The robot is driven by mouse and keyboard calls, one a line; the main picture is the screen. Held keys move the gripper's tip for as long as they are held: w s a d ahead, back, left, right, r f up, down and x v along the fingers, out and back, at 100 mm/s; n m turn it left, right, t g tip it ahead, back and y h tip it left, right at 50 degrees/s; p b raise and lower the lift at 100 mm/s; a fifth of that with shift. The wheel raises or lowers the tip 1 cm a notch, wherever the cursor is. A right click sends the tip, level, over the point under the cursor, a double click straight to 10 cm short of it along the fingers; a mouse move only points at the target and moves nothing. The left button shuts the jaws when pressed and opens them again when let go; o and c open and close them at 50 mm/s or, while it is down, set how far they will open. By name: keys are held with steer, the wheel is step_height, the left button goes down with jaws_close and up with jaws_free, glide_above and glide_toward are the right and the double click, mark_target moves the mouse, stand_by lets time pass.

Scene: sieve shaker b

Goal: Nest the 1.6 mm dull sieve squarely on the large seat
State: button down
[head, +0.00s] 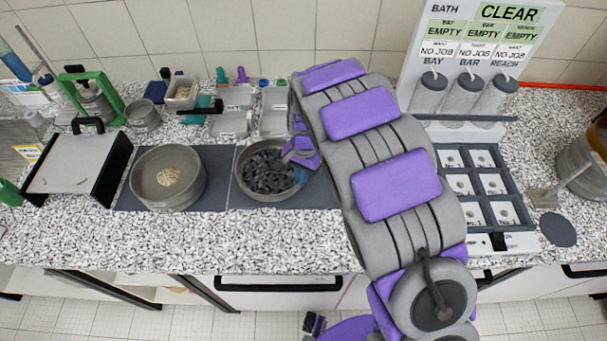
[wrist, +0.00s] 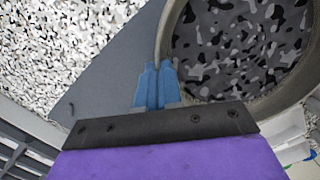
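A round grey metal sieve (head: 240,184) with a dark mottled inside is on or just above the right dark mat; I cannot tell whether it touches. My gripper (head: 300,176) is at its right rim. In the wrist view the blue fingers (wrist: 158,84) are close together with the sieve's rim (wrist: 163,38) between them. Another round sieve or pan (head: 142,188), wider, with beige grains in its middle, sits on the left dark mat (head: 122,196). No size mark is readable on either, and I cannot tell which thing is the large seat.
A black-sided white tray box (head: 75,165) stands at left. Small bins (head: 232,122) and bottles line the back. A compartment tray (head: 470,185) and a job board (head: 480,50) are at right. The speckled counter front (head: 200,240) is clear.

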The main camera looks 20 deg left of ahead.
steer(key=shift+a+f, duration=0.15)
steer(key=c, duration=1.7)
jaws_free()
steer(key=shift+w, duration=0.1)
steer(key=o, duration=0.5)
steer(key=shift+r+p, duration=1.55)
steer(key=shift+r, duration=2)
